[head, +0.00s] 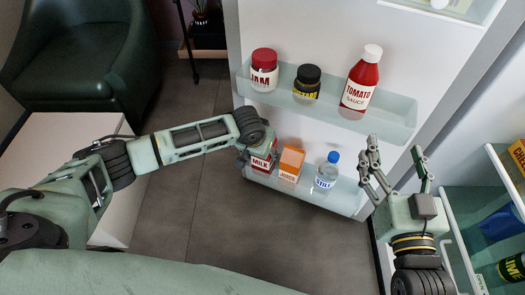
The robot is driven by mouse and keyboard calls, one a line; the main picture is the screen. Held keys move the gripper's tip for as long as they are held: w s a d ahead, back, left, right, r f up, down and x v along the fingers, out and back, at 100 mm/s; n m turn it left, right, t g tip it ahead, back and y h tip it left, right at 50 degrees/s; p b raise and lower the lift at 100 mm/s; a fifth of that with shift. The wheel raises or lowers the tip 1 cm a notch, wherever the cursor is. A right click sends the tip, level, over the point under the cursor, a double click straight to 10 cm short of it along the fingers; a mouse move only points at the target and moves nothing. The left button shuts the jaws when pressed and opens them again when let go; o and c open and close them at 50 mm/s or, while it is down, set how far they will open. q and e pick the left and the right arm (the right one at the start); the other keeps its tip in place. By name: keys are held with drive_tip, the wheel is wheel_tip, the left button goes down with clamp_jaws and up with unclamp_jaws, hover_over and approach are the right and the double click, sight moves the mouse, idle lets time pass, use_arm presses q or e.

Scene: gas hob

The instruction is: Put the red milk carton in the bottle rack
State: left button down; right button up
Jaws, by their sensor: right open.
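The red milk carton (262,158) is at the left end of the lower door rack (342,196), on the inside of the open fridge door. My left gripper (246,158) is right at the carton, and its wrist covers the carton's top. The fingers are mostly hidden, so I cannot tell whether they grip it. The carton looks upright; whether its base rests on the rack floor is unclear. My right gripper (396,152) is open and empty, raised to the right of the lower rack.
An orange juice carton (291,163) and a water bottle (327,171) stand in the same rack. The upper rack (392,119) holds a jam jar (264,70), a mustard jar (307,83) and a tomato sauce bottle (361,83). Fridge shelves (463,235) are at right.

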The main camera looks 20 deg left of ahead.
use_arm(q)
drive_tip(key=shift+w+f+b, duration=0.1)
drive_tip(key=shift+f+b, duration=0.3)
drive_tip(key=shift+b, duration=0.25)
use_arm(e)
wheel_tip(320, 180, up, 7)
drive_tip(key=s+t+y, duration=0.1)
drive_tip(key=t, duration=0.2)
drive_tip(key=shift+a+f+t, duration=0.15)
drive_tip(key=shift+a+t, duration=0.15)
drive_tip(key=shift+t, duration=0.1)
drive_tip(key=shift+s, duration=0.1)
use_arm(q)
drive_tip(key=shift+f, duration=0.6)
use_arm(e)
drive_tip(key=shift+s+r+t+y, duration=0.2)
drive_tip(key=shift+r+t+y, duration=0.1)
drive_tip(key=shift+r, duration=0.15)
use_arm(q)
drive_tip(key=c, duration=0.9)
unclamp_jaws()
drive_tip(key=shift+o, duration=1)
drive_tip(key=v, duration=1.2)
